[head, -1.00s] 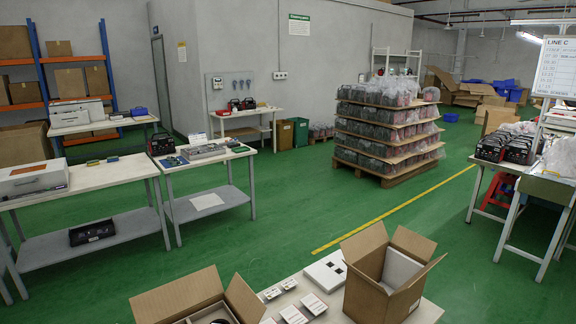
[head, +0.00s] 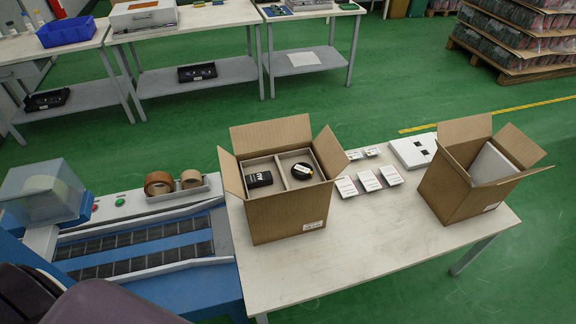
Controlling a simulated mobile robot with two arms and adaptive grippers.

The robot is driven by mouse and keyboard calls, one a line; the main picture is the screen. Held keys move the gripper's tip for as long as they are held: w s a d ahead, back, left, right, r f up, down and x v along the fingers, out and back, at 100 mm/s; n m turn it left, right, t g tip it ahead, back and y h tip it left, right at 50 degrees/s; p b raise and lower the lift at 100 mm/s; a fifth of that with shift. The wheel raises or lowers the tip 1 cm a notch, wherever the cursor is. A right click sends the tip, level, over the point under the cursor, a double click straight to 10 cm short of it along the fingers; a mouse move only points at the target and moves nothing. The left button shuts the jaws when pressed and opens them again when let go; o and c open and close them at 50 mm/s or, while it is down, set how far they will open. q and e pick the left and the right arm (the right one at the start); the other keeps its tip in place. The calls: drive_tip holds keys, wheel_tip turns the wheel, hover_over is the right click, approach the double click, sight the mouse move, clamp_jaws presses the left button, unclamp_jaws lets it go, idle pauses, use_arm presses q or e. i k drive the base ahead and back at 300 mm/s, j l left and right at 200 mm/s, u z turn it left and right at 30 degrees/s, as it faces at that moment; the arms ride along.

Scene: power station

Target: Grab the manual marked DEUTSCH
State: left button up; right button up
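Several small white booklets with reddish print lie on the white table (head: 330,265) between two open cartons. Three lie in a front row: a left booklet (head: 346,187), a middle booklet (head: 368,180) and a right booklet (head: 391,175). Behind them are two smaller-looking white items, one on the left (head: 354,155) and one on the right (head: 371,151). The print is too small to read, so I cannot tell which is marked DEUTSCH. Neither of my grippers is in view.
The left open carton (head: 290,217) holds a black box and a round black item. The right open carton (head: 447,188) holds a white panel. A flat white piece (head: 413,151) lies between them. A blue conveyor (head: 140,245) with tape rolls (head: 158,183) adjoins the table's left end.

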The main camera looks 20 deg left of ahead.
sight(347, 188)
drive_tip(key=i+l+u, duration=0.3)
drive_tip(key=i+l, duration=0.2)
drive_tip(key=i+l+u, duration=0.15)
drive_tip(key=l, duration=0.25)
drive_tip(key=i+l+u, duration=0.15)
drive_tip(key=l, duration=0.25)
drive_tip(key=i+l+u, duration=0.15)
drive_tip(key=i+l, duration=0.15)
